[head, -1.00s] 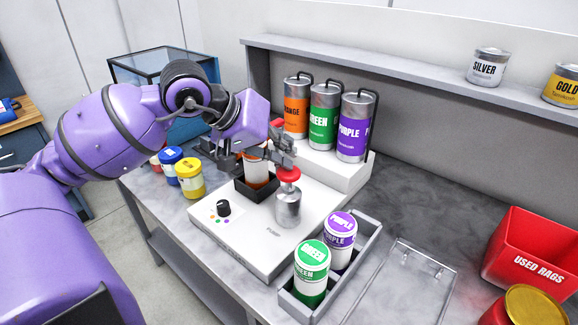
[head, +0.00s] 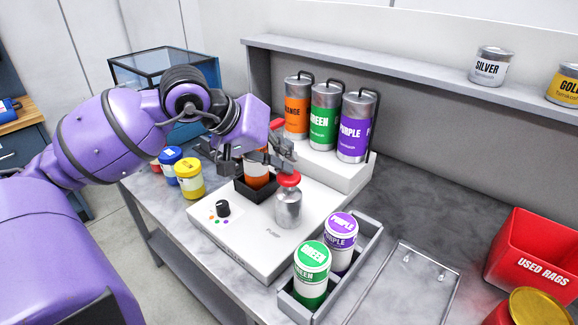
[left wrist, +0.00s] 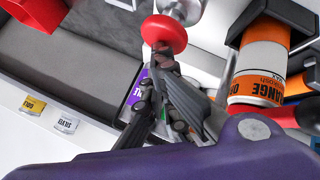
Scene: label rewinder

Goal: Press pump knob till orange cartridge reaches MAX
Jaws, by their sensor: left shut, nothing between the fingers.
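The pump (head: 288,210) is a silver cylinder on a white base, topped by a red knob (head: 289,180). The knob also shows in the left wrist view (left wrist: 164,32). My left gripper (head: 284,165) is shut and empty, its fingertips at the knob's upper edge; I cannot tell exact contact. The orange cartridge (head: 257,175) stands in a black holder left of the pump, partly hidden by the gripper. In the left wrist view the cartridge (left wrist: 260,70) shows orange and white bands; its level against MAX cannot be read clearly. My right gripper is not in view.
Orange, green and purple canisters (head: 325,115) stand close behind the pump. A grey tray (head: 352,262) with green and purple jars is in front right. A black dial (head: 223,208) sits on the base. Blue and yellow jars (head: 189,180) stand left. A red rag bin (head: 530,255) is at right.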

